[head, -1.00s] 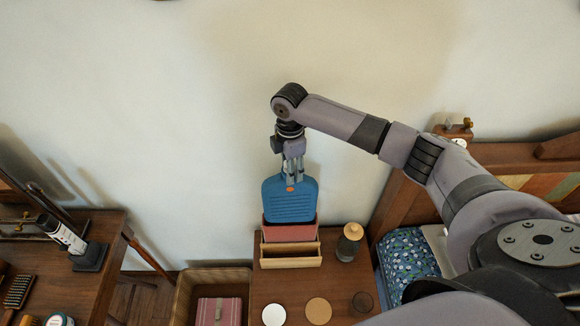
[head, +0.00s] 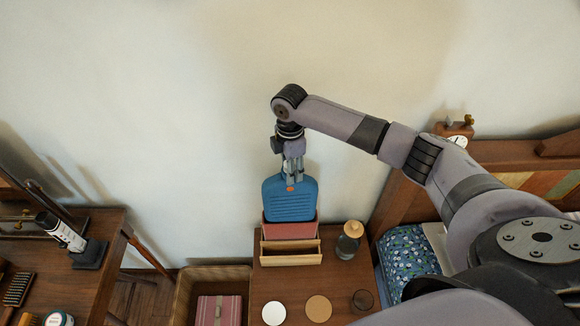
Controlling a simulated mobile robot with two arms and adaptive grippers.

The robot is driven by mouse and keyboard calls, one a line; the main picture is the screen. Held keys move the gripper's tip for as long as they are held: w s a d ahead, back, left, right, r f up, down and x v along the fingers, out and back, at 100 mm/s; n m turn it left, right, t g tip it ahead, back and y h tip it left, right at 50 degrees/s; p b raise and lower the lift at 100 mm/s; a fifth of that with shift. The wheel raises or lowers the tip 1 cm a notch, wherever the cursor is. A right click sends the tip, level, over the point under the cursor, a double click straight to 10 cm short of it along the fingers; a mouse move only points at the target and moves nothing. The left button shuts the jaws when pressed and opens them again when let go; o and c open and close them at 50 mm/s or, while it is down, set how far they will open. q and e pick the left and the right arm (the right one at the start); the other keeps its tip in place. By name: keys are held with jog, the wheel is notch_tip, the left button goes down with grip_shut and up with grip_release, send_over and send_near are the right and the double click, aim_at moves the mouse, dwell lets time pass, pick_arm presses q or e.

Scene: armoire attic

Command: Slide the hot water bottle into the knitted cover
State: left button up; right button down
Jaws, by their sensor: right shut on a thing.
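The hot water bottle (head: 291,204) is blue and ribbed, with an orange spot near its neck. It stands upright with its lower end hidden behind the front of the pinkish-red knitted cover (head: 290,231). I cannot tell how deep inside it sits. The cover stands upright behind a wooden holder (head: 291,255) on the small wooden table. My right gripper (head: 292,178) points down and is shut on the bottle's neck. My left gripper is not in view.
A glass jar with a wooden lid (head: 349,240) stands right of the cover. Round coasters (head: 318,309) lie on the table in front. A wicker basket (head: 188,289) is at left, a bed with a floral pillow (head: 406,256) at right.

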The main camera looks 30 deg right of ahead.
jog(key=shift+w+r+p, duration=0.1)
jog(key=shift+p, duration=0.35)
dwell(0.7)
jog(key=shift+f+b, duration=0.85)
jog(key=shift+f, duration=1.2)
jog(key=shift+p, duration=0.35)
dwell(0.6)
jog(key=shift+f, duration=0.15)
dwell(0.4)
jog(key=shift+f+b, duration=2)
jog(key=shift+f, duration=1.3)
jog(key=shift+f, duration=0.1)
